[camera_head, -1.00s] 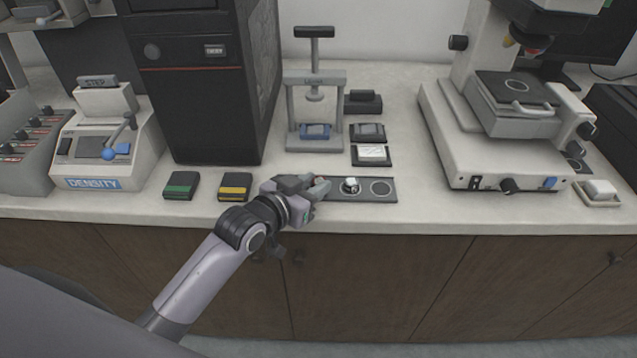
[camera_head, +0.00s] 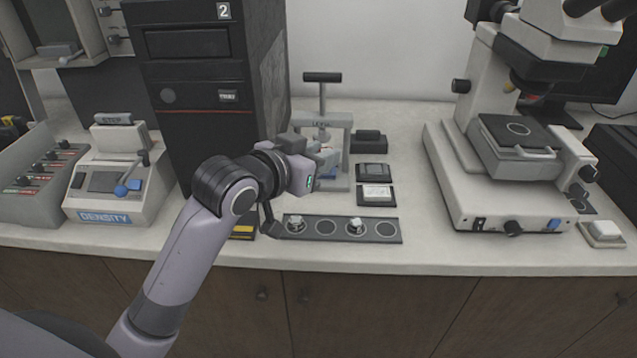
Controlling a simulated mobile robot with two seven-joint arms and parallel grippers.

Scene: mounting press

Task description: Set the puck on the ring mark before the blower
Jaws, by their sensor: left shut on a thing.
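My left gripper (camera_head: 322,158) is raised in front of the small hand press and above the back of the dark strip (camera_head: 340,238). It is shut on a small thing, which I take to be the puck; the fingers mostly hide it. The strip lies near the counter's front edge and carries a row of ring marks. A small pale and metallic piece stands at its left end (camera_head: 295,222) and another stands right of the middle (camera_head: 356,226). The ring mark between them (camera_head: 326,228) and the rightmost ring mark (camera_head: 386,229) are bare. I cannot tell which thing is the blower. My right gripper is out of view.
The hand press (camera_head: 322,90) stands behind the gripper. Counter right of the strip is clear.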

